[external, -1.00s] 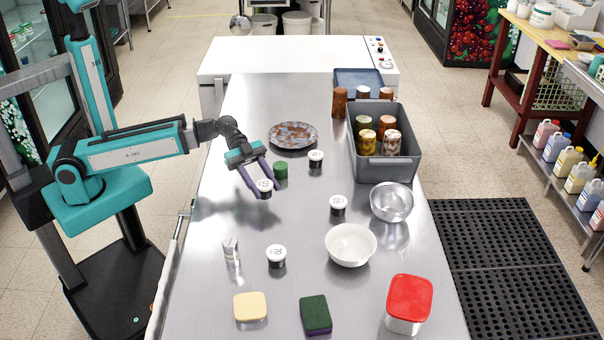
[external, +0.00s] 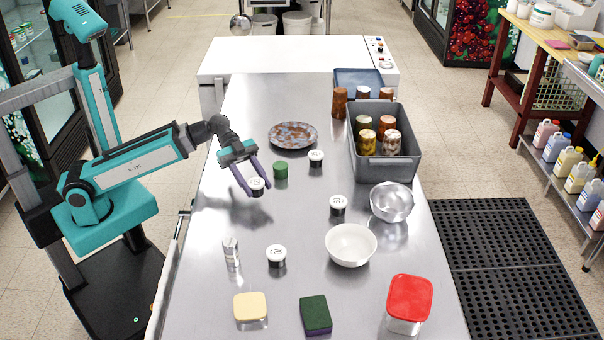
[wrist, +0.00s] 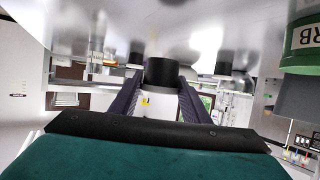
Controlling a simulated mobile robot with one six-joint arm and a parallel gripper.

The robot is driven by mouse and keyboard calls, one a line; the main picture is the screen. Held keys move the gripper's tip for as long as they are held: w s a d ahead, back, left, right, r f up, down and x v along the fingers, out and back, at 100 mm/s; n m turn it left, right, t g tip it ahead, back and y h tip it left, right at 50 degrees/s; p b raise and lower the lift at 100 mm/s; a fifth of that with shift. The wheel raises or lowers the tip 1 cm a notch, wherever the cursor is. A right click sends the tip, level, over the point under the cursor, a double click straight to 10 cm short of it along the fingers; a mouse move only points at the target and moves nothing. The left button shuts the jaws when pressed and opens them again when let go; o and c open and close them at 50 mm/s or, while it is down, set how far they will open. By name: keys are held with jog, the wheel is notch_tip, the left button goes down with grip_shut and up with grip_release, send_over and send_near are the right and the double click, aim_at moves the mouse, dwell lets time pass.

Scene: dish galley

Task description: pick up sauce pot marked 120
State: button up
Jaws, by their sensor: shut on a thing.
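My gripper (external: 252,190) is shut on a small sauce pot (external: 257,184) with a white lid and a dark body, held between its two purple fingers. The number on the lid is too small to read surely. In the wrist view the held pot (wrist: 162,72) shows as a dark cylinder between the fingers (wrist: 160,95). It appears to be a little above the steel table, though the gap is hard to judge. Similar white-lidded pots stand at the back (external: 316,156), at the middle right (external: 338,203) and nearer the front (external: 276,254).
A green pot (external: 280,170) stands just right of my gripper, before a patterned plate (external: 293,135). A grey bin (external: 383,170) of jars, a steel bowl (external: 392,203) and a white bowl (external: 350,246) are to the right. A shaker (external: 232,254), sponges and a red-lidded tub occupy the front.

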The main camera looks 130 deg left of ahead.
jog(key=shift+s+d+f+b, duration=0.15)
jog(key=shift+s+d+b, duration=0.4)
jog(key=shift+b, duration=2.3)
jog(key=s+d, duration=0.1)
jog(key=s+b, duration=0.1)
jog(key=shift+s+d, duration=0.3)
jog(key=shift+d, duration=0.1)
jog(key=shift+s+b, duration=0.2)
jog(key=shift+b, duration=0.65)
jog(key=shift+s+d+r+b, duration=0.35)
jog(key=shift+s+d+b, duration=0.25)
jog(key=shift+b, duration=0.6)
jog(key=shift+s, duration=0.1)
jog(key=shift+r, duration=0.1)
